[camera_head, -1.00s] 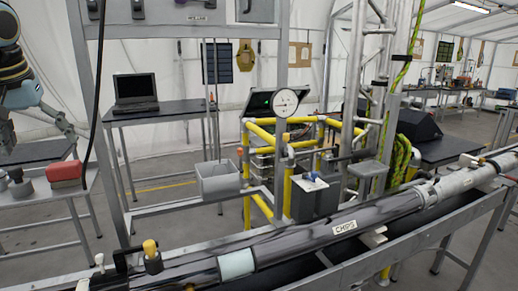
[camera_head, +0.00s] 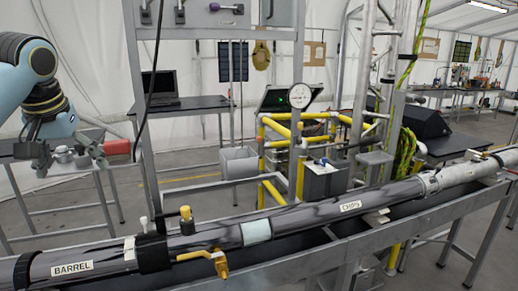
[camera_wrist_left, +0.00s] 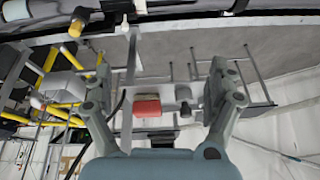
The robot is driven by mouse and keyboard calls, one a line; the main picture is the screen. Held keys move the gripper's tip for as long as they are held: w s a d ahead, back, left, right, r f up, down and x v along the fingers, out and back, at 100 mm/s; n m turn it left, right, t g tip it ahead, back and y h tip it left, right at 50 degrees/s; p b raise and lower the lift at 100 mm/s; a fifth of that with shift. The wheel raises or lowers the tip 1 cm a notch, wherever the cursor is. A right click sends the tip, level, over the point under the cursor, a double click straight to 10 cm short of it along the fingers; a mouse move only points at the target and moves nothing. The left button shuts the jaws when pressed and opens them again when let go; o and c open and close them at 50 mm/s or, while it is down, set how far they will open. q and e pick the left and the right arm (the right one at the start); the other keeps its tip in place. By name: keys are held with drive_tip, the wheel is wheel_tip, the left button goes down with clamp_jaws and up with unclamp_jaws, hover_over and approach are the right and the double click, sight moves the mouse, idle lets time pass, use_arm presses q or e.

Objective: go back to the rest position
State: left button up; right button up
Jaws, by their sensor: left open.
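My left gripper (camera_head: 72,158) hangs at the left of the head view, in front of a small side table. It is open and empty. In the left wrist view its two fingers (camera_wrist_left: 160,92) stand wide apart, with a red block (camera_wrist_left: 147,106) seen in the gap between them, farther off. My right gripper is in neither view.
A long dark tube labelled BARREL and CHIPS (camera_head: 300,214) runs across the front in a metal trough. A yellow-handled valve (camera_head: 205,256) sticks out of it. A metal post (camera_head: 140,110) with a hanging black cable stands right of my left arm. A grey bin (camera_head: 239,162) stands behind.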

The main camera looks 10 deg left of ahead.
use_arm(q)
drive_tip(key=s+d+f+m, duration=0.4)
drive_tip(key=s+d+f, duration=0.7)
drive_tip(key=s+f, duration=0.3)
drive_tip(key=s+d+f+m+h, duration=0.1)
drive_tip(key=s+d, duration=0.2)
drive_tip(key=s, duration=0.4)
drive_tip(key=s+d+f, duration=0.1)
drive_tip(key=s+d, duration=0.2)
drive_tip(key=s, duration=0.5)
wheel_tip(320, 180, down, 39)
drive_tip(key=s+a+g+b, duration=0.1)
drive_tip(key=s+a+b, duration=0.15)
drive_tip(key=b, duration=1.05)
drive_tip(key=s+f+b, duration=0.3)
drive_tip(key=s+f, duration=0.3)
drive_tip(key=f, duration=0.3)
drive_tip(key=s+a+f+g+b, duration=0.1)
drive_tip(key=s+f+b, duration=0.3)
drive_tip(key=f, duration=0.5)
drive_tip(key=s+f+g+b, duration=0.1)
drive_tip(key=s+f+b, duration=0.3)
drive_tip(key=s+f, duration=0.4)
wheel_tip(320, 180, down, 2)
drive_tip(key=shift+a, duration=0.25)
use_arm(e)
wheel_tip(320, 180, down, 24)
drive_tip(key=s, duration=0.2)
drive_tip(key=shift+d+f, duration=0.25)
